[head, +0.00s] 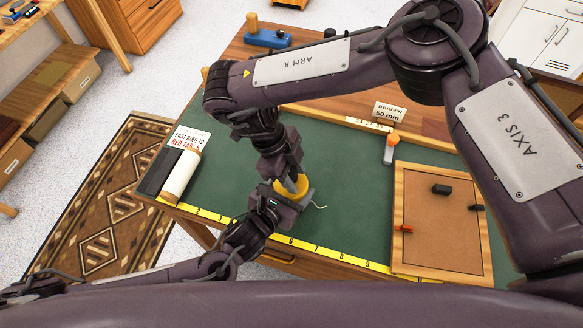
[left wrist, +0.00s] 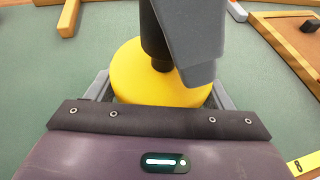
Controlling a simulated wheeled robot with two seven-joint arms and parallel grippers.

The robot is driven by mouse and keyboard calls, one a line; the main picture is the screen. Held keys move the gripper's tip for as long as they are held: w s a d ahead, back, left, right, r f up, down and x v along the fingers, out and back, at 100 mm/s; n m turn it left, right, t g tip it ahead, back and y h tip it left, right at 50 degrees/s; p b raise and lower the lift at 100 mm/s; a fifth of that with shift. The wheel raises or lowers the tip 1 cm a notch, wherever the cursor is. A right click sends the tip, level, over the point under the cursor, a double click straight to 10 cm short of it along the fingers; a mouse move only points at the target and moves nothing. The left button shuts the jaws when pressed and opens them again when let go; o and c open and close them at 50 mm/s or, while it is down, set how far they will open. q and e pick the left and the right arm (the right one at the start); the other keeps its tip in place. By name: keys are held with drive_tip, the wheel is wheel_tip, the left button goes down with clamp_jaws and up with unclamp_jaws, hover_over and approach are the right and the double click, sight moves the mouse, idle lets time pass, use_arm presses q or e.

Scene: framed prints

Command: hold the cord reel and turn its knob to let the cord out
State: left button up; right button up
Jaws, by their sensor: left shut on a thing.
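The yellow cord reel (head: 296,185) is over the green mat near the front edge of the bench. A short pale cord end (head: 319,206) sticks out on its right side. My left gripper (head: 282,201) is shut on the reel; the left wrist view shows the yellow disc (left wrist: 135,82) between its grey fingers. The dark knob (left wrist: 162,66) stands at the middle of the disc. My right gripper (head: 284,176) comes down from above, its grey and black fingers (left wrist: 180,45) at the knob. They hide much of it, so I cannot tell whether they grip it.
A white roll (head: 181,177) and a dark bar lie on the left. A corkboard in a wooden frame (head: 399,200) lies on the right, with an orange-handled tool (head: 390,149) behind it. A yellow ruler strip (head: 330,253) runs along the front edge.

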drive_tip(key=v, duration=1.2)
drive_tip(key=shift+o, duration=0.3)
drive_tip(key=shift+d, duration=0.1)
drive_tip(key=shift+o, duration=1.1)
drive_tip(key=d+m+y, duration=0.1)
drive_tip(key=s+d+m, duration=0.1)
drive_tip(key=shift+s+d+m+y, duration=0.1)
drive_tip(key=shift+d+m+y, duration=0.1)
drive_tip(key=shift+m+y, duration=0.15)
drive_tip(key=shift+s+d+r+m+t+y, duration=0.15)
drive_tip(key=shift+d+r+m+t+y, duration=0.25)
drive_tip(key=shift+m+y, duration=0.3)
drive_tip(key=shift+m+t+y, duration=0.4)
drive_tip(key=shift+m+y, duration=0.25)
drive_tip(key=shift+m, duration=0.3)
wheel_tip(320, 180, down, 11)
drive_tip(key=shift+d+r, duration=0.2)
